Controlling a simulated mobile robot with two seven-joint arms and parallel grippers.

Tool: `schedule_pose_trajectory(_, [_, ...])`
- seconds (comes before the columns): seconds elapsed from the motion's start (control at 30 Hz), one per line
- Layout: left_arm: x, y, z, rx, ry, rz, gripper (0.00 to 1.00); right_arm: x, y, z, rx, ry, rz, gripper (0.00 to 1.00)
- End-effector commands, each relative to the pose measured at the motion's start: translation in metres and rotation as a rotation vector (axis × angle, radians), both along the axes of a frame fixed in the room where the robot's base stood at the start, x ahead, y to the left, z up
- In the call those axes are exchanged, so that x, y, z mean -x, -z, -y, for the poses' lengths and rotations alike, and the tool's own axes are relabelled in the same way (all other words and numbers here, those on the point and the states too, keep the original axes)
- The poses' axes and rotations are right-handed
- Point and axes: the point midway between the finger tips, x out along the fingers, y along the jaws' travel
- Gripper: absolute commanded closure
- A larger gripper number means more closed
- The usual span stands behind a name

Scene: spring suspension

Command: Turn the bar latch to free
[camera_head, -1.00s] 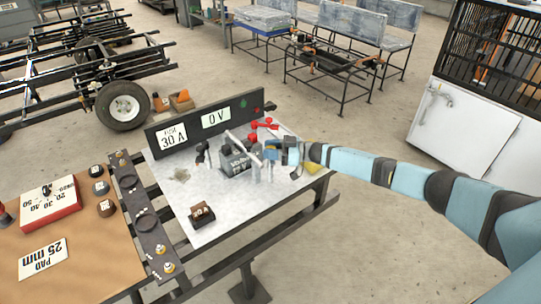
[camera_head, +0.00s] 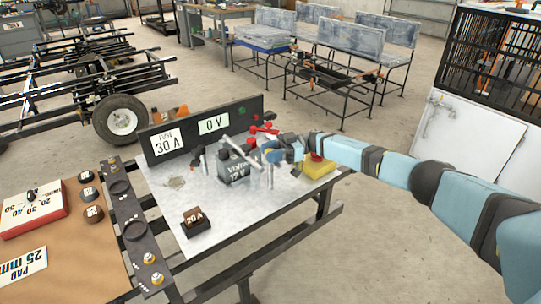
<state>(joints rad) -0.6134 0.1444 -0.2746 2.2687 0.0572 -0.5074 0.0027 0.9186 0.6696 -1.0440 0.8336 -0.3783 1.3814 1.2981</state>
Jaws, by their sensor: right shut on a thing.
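The bar latch (camera_head: 236,149) is a pale grey bar that runs slantwise over the top of the dark battery block (camera_head: 232,172), between upright posts. The block sits on the light metal bench plate. My right gripper (camera_head: 266,157) comes in from the right at the bar's near right end. It is shut on the bar latch there, though the fingers are small and the exact contact is hard to see. My left gripper is not in view.
A black panel (camera_head: 187,139) with "30 A" and "0 V" signs stands behind. Red clamps (camera_head: 263,129) lie behind my gripper. A yellow block (camera_head: 317,167) with a red part sits under my right arm. A "20 A" fuse block (camera_head: 195,220) stands at the front. The plate's front middle is clear.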

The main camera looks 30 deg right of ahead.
Motion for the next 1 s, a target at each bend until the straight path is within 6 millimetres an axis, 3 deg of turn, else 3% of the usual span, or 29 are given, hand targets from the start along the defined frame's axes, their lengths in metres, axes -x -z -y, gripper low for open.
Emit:
schedule_pose_trajectory(0.3, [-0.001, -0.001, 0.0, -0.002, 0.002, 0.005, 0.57, 0.0, -0.001, -0.001, -0.003, -0.002, 0.001, 0.87])
schedule_pose_trajectory(0.33, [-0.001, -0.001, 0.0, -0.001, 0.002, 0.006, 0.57, 0.0, -0.001, -0.001, -0.003, -0.002, 0.001, 0.56])
schedule_pose_trajectory(0.4, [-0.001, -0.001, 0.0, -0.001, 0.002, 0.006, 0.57, 0.0, -0.001, -0.001, -0.002, -0.002, 0.001, 0.4])
schedule_pose_trajectory(0.43, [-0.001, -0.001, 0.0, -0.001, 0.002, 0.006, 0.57, 0.0, -0.001, -0.001, -0.002, -0.002, 0.001, 0.37])
schedule_pose_trajectory(0.77, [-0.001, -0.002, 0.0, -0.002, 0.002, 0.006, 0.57, 0.0, -0.004, -0.001, -0.001, -0.001, 0.002, 0.37])
schedule_pose_trajectory(1.0, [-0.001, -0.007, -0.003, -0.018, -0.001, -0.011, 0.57, 0.0, -0.045, 0.0, -0.001, -0.002, 0.004, 0.37])
